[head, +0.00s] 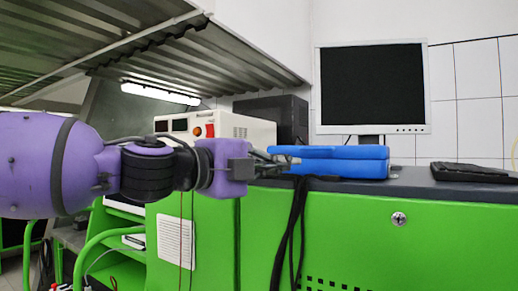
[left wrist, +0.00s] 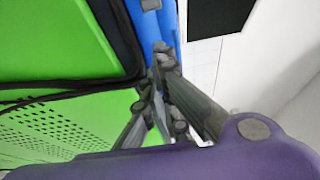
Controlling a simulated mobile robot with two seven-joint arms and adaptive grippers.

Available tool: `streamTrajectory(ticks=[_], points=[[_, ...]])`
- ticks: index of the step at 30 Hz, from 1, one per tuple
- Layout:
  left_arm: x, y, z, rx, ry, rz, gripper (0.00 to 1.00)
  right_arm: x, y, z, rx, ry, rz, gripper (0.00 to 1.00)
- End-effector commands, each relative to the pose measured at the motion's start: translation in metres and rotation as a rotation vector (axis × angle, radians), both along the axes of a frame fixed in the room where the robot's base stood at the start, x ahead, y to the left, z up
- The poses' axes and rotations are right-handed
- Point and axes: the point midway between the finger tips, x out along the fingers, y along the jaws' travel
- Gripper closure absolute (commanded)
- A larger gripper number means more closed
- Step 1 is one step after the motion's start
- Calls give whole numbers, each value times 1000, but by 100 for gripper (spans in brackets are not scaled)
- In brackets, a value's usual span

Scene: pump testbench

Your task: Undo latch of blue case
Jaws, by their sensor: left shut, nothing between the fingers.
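The blue case (head: 345,162) lies flat and closed on the dark top of the green bench, below the monitor. Its latch is too small to make out in the head view. My left gripper (head: 284,160) reaches in from the left, with its fingertips at the case's left front end. It is shut with nothing between the fingers. In the left wrist view the shut fingers (left wrist: 160,62) are close to the edge of the blue case (left wrist: 158,22); whether they touch it I cannot tell. My right gripper is not in view.
A monitor (head: 374,88) stands behind the case and a black keyboard (head: 474,172) lies to its right. A white device (head: 231,130) with a red switch is at the left. Black cables (head: 293,225) hang over the bench front (head: 345,232).

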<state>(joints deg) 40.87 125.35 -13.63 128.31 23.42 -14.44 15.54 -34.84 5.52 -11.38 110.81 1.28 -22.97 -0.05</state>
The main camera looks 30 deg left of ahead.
Motion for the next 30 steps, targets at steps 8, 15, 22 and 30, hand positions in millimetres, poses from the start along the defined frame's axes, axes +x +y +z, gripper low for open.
streamTrajectory(ticks=[8,15,22,30], points=[[-23,6,1,4,-3,-4,100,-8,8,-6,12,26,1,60],[-30,10,0,1,-1,-2,100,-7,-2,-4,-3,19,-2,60],[-30,10,0,1,0,-2,100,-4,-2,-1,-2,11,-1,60],[-30,10,0,0,-1,-2,100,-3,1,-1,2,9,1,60]])
